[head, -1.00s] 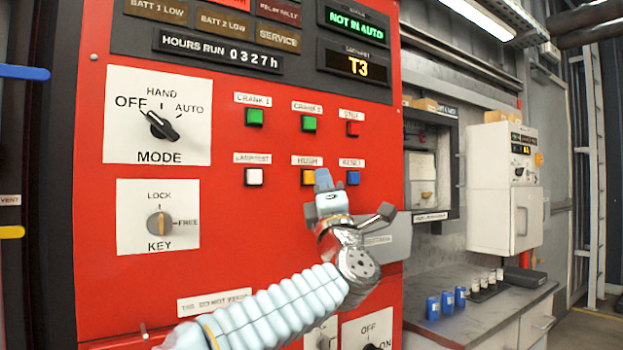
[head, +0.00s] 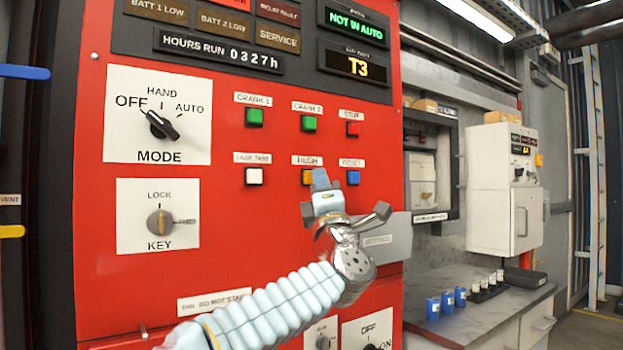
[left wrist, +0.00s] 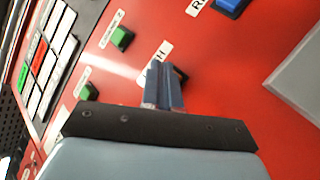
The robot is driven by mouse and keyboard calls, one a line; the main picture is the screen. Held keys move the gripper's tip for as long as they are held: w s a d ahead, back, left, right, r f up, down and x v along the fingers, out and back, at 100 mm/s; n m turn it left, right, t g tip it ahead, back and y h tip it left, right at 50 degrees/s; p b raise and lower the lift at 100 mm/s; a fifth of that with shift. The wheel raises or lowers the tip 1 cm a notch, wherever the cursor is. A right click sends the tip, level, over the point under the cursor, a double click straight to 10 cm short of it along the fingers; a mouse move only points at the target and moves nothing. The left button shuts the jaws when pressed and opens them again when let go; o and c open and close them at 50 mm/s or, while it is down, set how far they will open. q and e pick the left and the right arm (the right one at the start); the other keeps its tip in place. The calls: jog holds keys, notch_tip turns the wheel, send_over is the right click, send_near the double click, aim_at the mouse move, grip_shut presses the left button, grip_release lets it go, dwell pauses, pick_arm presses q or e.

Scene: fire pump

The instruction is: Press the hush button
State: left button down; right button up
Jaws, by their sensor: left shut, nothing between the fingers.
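The hush button (head: 307,177) is a small orange square under the HUSH label (head: 307,160) on the red panel. My left gripper (head: 320,178) is shut and empty, its fingertips in front of the button's right side and hiding part of it. In the left wrist view the shut fingers (left wrist: 164,85) cover most of the button beside the HUSH label, and a dark edge shows at their right. I cannot tell whether the fingertips touch the button. My right gripper is not in view.
Close by are the blue reset button (head: 353,178), white lamp test button (head: 254,177), red stop button (head: 353,129) and green crank buttons (head: 254,117). A grey box (head: 385,238) juts from the panel at lower right. Mode and key switches are on the left.

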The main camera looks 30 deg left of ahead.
pick_arm(q)
jog(key=shift+w+a, duration=0.15)
jog(key=shift+a, duration=0.3)
dwell(0.4)
jog(key=shift+d, duration=0.1)
jog(key=shift+s+d+b, duration=0.35)
jog(key=shift+d+b, duration=0.1)
jog(key=shift+d, duration=0.3)
jog(key=d, duration=0.1)
jog(key=s+d+b, duration=0.1)
jog(key=d, duration=0.1)
jog(key=s+d, duration=0.1)
jog(key=shift+d, duration=0.35)
dwell(0.8)
